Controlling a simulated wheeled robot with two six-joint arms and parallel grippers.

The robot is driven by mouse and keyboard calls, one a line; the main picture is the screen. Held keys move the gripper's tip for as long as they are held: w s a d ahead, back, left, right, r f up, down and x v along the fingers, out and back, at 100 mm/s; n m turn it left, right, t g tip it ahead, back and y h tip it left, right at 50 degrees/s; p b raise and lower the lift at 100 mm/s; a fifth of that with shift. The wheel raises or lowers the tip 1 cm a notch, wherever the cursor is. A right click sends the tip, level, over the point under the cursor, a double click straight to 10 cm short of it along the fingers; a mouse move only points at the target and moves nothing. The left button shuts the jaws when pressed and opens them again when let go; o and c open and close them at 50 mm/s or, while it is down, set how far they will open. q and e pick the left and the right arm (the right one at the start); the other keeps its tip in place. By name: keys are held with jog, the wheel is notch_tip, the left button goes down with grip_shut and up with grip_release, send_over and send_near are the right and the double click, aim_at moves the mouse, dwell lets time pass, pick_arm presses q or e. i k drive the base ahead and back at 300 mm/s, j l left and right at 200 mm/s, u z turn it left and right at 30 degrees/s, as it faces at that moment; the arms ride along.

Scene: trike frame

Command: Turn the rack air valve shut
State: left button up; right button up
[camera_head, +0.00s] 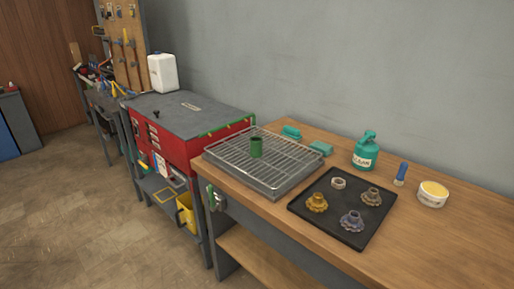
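I cannot pick out the rack air valve for certain. A small green and grey fitting (215,198) sits at the near left corner of the wooden bench, below its top; it is too small to tell whether it is the valve or how it is turned. Neither of my grippers is in view.
A red cabinet (175,151) with a grey lid stands left of the bench (420,255). A black mat (335,225) with several gear-like parts, a teal bottle (366,151) and a white tub (432,194) are on the bench. The floor at left is clear.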

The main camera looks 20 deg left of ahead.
aim_at(213, 207)
jog(key=z, duration=0.5)
jog(key=j+z, duration=0.7)
jog(key=z, duration=0.25)
jog(key=j+z, duration=0.45)
jog(key=k+j+z, duration=0.2)
jog(key=z, duration=0.25)
jog(key=k+j+z, duration=0.35)
jog(key=k+j, duration=0.3)
jog(key=j, duration=0.15)
jog(key=k+j+z, duration=0.35)
jog(key=k+j, duration=0.3)
jog(key=k, duration=0.1)
